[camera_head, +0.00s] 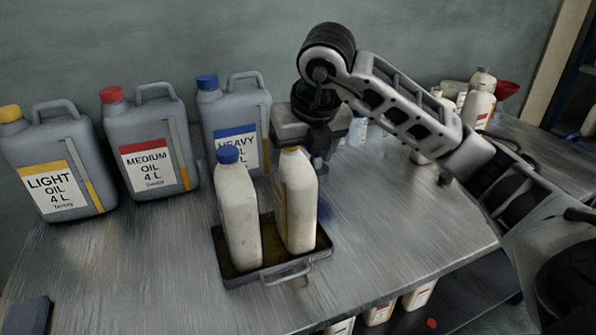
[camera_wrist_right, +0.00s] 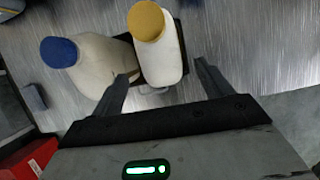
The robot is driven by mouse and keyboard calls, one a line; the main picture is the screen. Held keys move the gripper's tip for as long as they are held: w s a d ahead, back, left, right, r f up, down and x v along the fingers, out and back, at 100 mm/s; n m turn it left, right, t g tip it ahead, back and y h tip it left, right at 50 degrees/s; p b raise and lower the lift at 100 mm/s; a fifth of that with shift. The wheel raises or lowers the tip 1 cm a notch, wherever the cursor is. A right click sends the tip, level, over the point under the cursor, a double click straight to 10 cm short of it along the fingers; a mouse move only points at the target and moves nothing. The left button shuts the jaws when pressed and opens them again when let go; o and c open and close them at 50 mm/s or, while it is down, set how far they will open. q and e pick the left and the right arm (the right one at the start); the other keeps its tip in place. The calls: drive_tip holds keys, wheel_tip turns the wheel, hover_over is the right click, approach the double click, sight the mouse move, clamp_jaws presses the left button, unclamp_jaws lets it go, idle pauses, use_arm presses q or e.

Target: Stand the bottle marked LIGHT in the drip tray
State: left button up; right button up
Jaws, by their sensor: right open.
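A white bottle with a yellow cap (camera_head: 297,205) stands upright in the black drip tray (camera_head: 240,281), on its right side. A yellow-brown band shows on its edge; no LIGHT marking is readable on it. A white bottle with a blue cap (camera_head: 238,215) stands upright in the tray to its left. My right gripper (camera_head: 318,168) is open just behind and right of the yellow-capped bottle. In the right wrist view the open fingers (camera_wrist_right: 168,68) appear on either side of this bottle (camera_wrist_right: 160,55); contact cannot be told. My left gripper is not in view.
Grey jugs labelled LIGHT (camera_head: 55,175), MEDIUM (camera_head: 148,150) and HEAVY (camera_head: 237,130) stand at the left and back. More white bottles (camera_head: 478,105) and a red funnel (camera_head: 507,90) are at the back right. The bench right of the tray is clear.

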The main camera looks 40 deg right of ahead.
drive_tip(key=shift+v, duration=1.75)
drive_tip(key=shift+f, duration=0.1)
